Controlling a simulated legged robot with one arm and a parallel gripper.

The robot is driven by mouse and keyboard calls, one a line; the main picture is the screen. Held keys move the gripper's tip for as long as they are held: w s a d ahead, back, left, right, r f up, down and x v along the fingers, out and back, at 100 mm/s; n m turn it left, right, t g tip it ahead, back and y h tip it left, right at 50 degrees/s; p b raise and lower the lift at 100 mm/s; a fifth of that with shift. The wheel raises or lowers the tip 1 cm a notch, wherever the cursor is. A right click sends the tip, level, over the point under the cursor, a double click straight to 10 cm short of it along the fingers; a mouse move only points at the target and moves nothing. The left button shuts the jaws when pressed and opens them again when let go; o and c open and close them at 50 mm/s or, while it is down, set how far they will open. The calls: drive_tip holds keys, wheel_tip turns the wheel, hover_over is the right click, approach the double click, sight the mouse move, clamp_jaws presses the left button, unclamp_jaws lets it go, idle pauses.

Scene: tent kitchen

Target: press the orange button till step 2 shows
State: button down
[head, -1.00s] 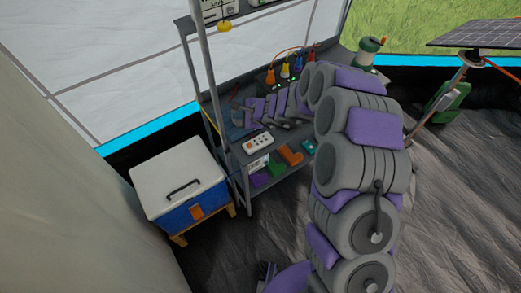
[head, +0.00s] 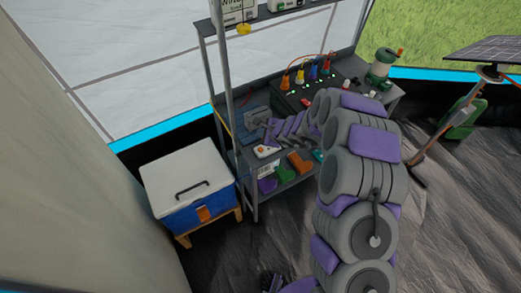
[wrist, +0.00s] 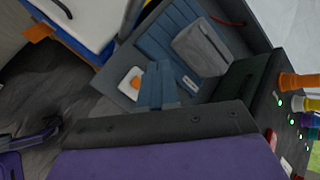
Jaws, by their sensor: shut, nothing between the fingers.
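My gripper (head: 272,128) reaches over the worktop from the right and looks close to the device in the head view. In the wrist view my gripper's blue-grey fingers (wrist: 157,66) are shut and empty, just right of the orange button. A gap shows between them and the button; their height above it is unclear.
A black box with coloured plugs (head: 305,92) and green lights stands behind my arm. A blue folded item (head: 255,117) lies near the gripper. Coloured blocks (head: 299,163) sit below the worktop. A white-lidded cooler (head: 186,176) stands left, and a shelf post (head: 227,75) rises nearby.

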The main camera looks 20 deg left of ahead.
drive_tip(key=b, duration=0.2)
hover_over(262, 152)
wheel_tip(262, 152, down, 5)
drive_tip(key=shift+f, duration=0.1)
drive_tip(key=shift+a+f+b, duration=0.1)
drive_tip(key=shift+f+b, duration=0.75)
drive_tip(key=shift+b, duration=0.15)
drive_tip(key=shift+f+b, duration=0.8)
drive_tip(key=shift+b, duration=0.6)
idle(1.7)
drive_tip(key=shift+r, duration=0.1)
drive_tip(key=shift+r+p, duration=0.3)
drive_tip(key=shift+r, duration=0.45)
drive_tip(key=shift+r, duration=0.15)
drive_tip(key=shift+r+p, duration=1.45)
drive_tip(key=shift+r, duration=0.95)
